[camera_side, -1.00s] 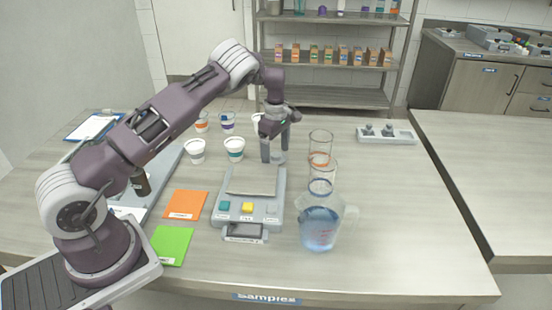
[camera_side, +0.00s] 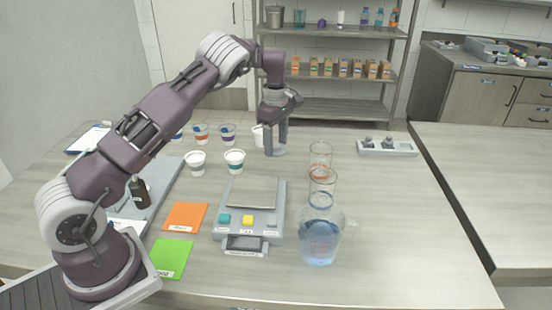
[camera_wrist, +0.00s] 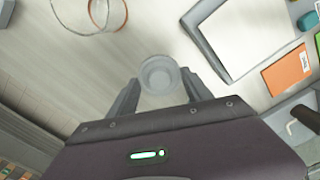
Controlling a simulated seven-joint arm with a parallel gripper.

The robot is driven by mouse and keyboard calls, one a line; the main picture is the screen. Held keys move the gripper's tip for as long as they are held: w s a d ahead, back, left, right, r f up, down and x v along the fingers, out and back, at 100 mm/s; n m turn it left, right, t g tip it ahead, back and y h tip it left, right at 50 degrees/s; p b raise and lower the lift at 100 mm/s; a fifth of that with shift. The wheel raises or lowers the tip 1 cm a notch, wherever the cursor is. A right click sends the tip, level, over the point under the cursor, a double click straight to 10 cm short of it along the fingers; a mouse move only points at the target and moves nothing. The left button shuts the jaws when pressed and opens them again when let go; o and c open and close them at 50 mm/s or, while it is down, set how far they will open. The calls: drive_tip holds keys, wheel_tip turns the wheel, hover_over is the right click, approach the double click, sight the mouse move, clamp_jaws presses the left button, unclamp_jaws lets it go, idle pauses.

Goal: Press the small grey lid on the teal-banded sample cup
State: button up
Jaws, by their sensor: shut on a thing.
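The small grey lid (camera_wrist: 157,75) shows as a round pale disc between the fingertips of my gripper (camera_wrist: 158,92) in the wrist view. My gripper (camera_side: 275,152) is shut on it, with the fingers pointing down above the bench. The teal-banded sample cup (camera_side: 235,161) stands upright on the bench, left of my gripper in the side view and apart from it. That cup does not show in the wrist view.
Other white cups (camera_side: 196,163) stand left and behind; one is partly hidden behind my gripper. A scale (camera_side: 250,220) stands in front, with clear beakers (camera_side: 320,165) and a jug of blue liquid (camera_side: 320,240) to its right. A grey tray (camera_side: 405,149) lies at right.

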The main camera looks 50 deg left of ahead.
sight(234, 155)
drive_tip(key=a+r, duration=0.1)
drive_tip(key=s+r, duration=0.1)
drive_tip(key=shift+s+a+r+n, duration=0.1)
drive_tip(key=shift+a+r+n, duration=0.2)
drive_tip(key=shift+a+n, duration=0.1)
drive_tip(key=s+a+r+n, duration=0.3)
drive_tip(key=s+a+n, duration=0.2)
drive_tip(key=s+a, duration=0.25)
drive_tip(key=shift+s+d+f, duration=0.1)
drive_tip(key=shift+f, duration=1.05)
drive_tip(key=shift+s+d+f, duration=0.1)
drive_tip(key=shift+s+f, duration=0.05)
drive_tip(key=shift+f, duration=0.95)
drive_tip(key=shift+s+d+f, duration=0.1)
drive_tip(key=shift+f, duration=1.05)
drive_tip(key=shift+f, duration=0.4)
drive_tip(key=o, duration=1.3)
drive_tip(key=shift+o, duration=0.2)
drive_tip(key=shift+r, duration=0.15)
